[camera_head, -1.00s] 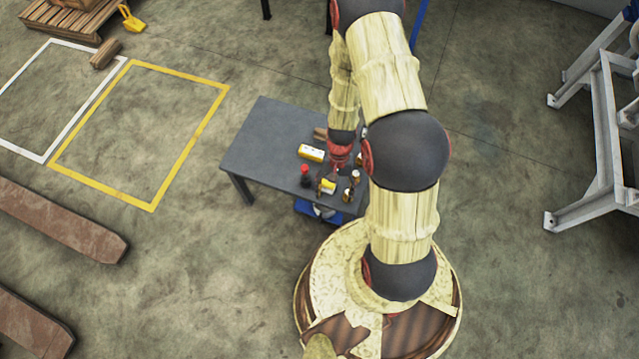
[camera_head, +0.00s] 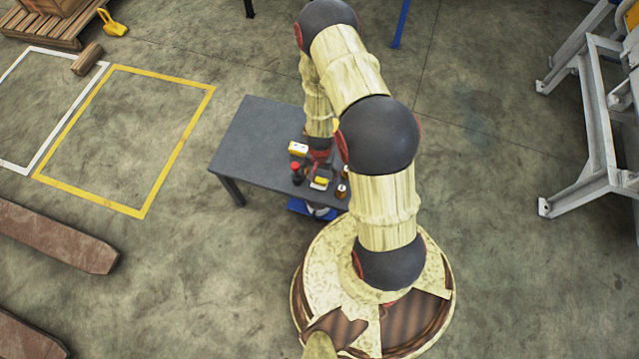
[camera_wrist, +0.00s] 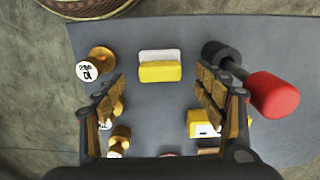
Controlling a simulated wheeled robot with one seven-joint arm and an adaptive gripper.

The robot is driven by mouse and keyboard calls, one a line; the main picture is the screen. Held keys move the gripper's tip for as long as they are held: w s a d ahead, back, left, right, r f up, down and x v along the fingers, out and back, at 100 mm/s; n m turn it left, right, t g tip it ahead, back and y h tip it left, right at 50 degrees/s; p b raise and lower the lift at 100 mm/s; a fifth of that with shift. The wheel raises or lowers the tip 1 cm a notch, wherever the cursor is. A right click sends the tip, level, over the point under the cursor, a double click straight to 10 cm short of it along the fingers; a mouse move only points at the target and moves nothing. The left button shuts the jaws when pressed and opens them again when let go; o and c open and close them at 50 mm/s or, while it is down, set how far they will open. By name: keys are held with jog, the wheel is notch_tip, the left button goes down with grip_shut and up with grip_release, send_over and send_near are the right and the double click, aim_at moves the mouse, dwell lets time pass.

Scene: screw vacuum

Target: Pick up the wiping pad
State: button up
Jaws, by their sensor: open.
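The wiping pad appears to be the small yellow and white block (camera_wrist: 160,66) lying on the grey table in the wrist view. It also shows near the table's front edge in the head view (camera_head: 320,184). My gripper (camera_wrist: 160,90) is open and empty above the table, its fingers to either side of the pad's column in the picture. The pad lies a little above the fingertips in the wrist view, apparently untouched. In the head view my arm hides most of the gripper.
A red-capped dark tool (camera_wrist: 272,94) lies right of the right finger. A yellow box with a white label (camera_wrist: 205,124) is partly behind that finger. Brass-coloured pieces (camera_wrist: 101,57) are at left. The grey table (camera_head: 250,135) is clear on its left side.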

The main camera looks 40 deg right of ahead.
aim_at(320, 180)
notch_tip(320, 180, down, 4)
jog(key=shift+a+r+b, duration=0.1)
jog(key=shift+r+b, duration=0.05)
jog(key=shift+b, duration=0.75)
jog(key=shift+r, duration=0.1)
jog(key=shift+c, duration=1.3)
jog(key=shift+s, duration=0.1)
jog(key=c, duration=1.1)
jog(key=shift+c, duration=0.4)
